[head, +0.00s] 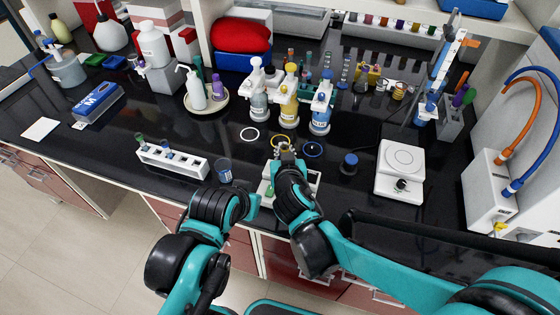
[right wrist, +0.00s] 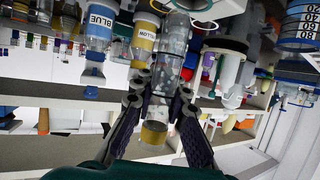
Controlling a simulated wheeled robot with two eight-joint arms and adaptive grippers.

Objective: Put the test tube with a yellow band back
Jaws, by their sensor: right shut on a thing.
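My right gripper (head: 286,152) is over the middle of the bench. In the right wrist view my right gripper (right wrist: 160,95) is shut on a clear test tube (right wrist: 168,72), with a yellow band (right wrist: 154,132) near the end towards the camera. A white rack (head: 314,178) lies in front of and under my right gripper, partly hidden by the arms; its slots are hard to make out. My left gripper (head: 262,196) is low at that rack's left end, mostly hidden, and its fingers do not show clearly. Another white rack (head: 190,166) to the left holds tubes.
A small beaker (head: 224,170) stands between the racks. A white balance (head: 400,170) is to the right.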

